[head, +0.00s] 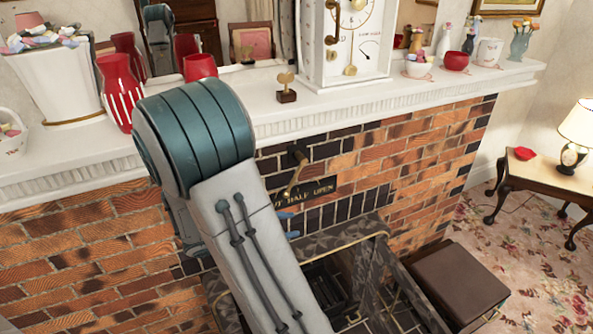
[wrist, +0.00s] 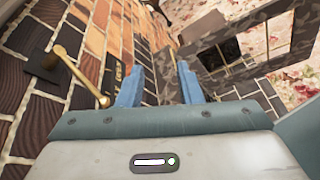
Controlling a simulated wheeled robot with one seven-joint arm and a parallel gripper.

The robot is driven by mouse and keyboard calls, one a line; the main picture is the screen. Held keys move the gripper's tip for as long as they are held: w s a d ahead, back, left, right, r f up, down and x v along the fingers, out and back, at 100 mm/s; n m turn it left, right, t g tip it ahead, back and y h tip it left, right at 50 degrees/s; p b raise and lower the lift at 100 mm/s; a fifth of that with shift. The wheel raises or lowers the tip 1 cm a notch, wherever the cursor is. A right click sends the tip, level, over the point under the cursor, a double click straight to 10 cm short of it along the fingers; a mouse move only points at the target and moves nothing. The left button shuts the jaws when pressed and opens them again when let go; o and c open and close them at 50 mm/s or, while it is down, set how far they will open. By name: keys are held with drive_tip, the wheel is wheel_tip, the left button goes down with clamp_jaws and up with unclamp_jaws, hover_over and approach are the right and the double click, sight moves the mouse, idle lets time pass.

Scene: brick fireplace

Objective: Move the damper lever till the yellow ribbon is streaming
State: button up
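The brass damper lever (head: 294,176) hangs from a dark mount on the brick wall, pointing down and slightly left. Its tip is near the left part of a dark plate (head: 318,189) reading HALF and OPEN; my arm covers the plate's left end. In the wrist view the lever (wrist: 79,73) is left of my gripper (wrist: 158,84), whose blue fingers are apart with nothing between them. In the head view my gripper (head: 289,224) shows partly behind my arm, below the plate and apart from the lever. I cannot see a yellow ribbon in either view.
The white mantel (head: 262,120) runs above, carrying a clock (head: 345,45), a red striped vase (head: 117,92) and several ornaments. The firebox with its patterned surround (head: 340,237) is below. A brown box seat (head: 456,281) stands at right.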

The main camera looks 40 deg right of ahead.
sight(291, 184)
drive_tip(key=w+n+t+h+p, duration=0.2)
drive_tip(key=w+n+t+h, duration=0.2)
drive_tip(key=w+n+t, duration=0.4)
drive_tip(key=shift+g+y, duration=0.3)
drive_tip(key=shift+g, duration=0.1)
drive_tip(key=p+x, duration=0.1)
drive_tip(key=x, duration=0.3)
drive_tip(key=p+x, duration=0.1)
drive_tip(key=x, duration=0.4)
drive_tip(key=w+p+x, duration=0.1)
drive_tip(key=x, duration=0.4)
drive_tip(key=shift+a+f+p, duration=0.1)
drive_tip(key=shift+f+p, duration=0.25)
drive_tip(key=shift+f, duration=0.05)
clamp_jaws()
